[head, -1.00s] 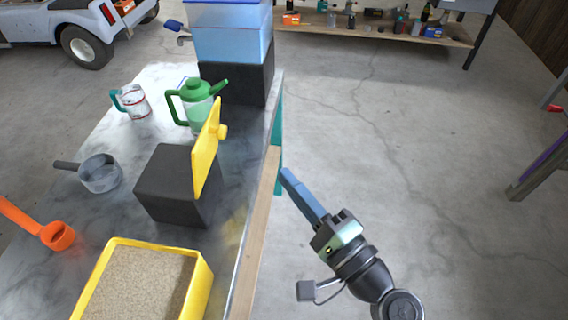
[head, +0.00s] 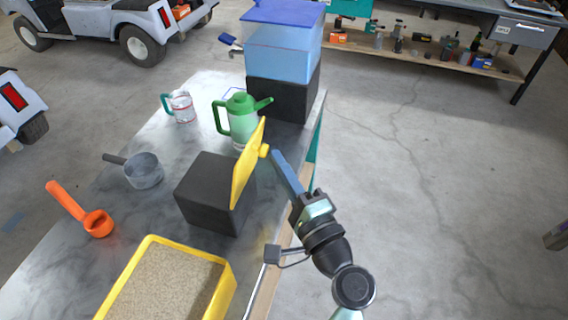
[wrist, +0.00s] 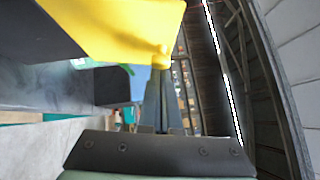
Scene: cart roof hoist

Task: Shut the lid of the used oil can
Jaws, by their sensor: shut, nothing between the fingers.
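The used oil can appears to be the dark box (head: 213,195) on the bench, with a yellow lid (head: 246,170) standing up, open, at its right side. A round yellow knob (head: 264,150) sticks out from the lid's right face. In the wrist view the yellow lid (wrist: 120,28) fills the upper left, with the knob (wrist: 161,61) at its lower edge. My gripper (head: 276,156) is shut and empty, its blue fingertips just right of the knob. In the wrist view the fingertips (wrist: 160,74) appear at the knob; I cannot tell whether they touch.
A yellow bin of grain (head: 228,292) stands in front of the can. A green-lidded jug (head: 241,122) and a blue tank (head: 280,52) on a black block (head: 290,97) stand behind it. A grey pan (head: 143,171) and orange scoop (head: 98,223) lie left. Floor right of the bench is clear.

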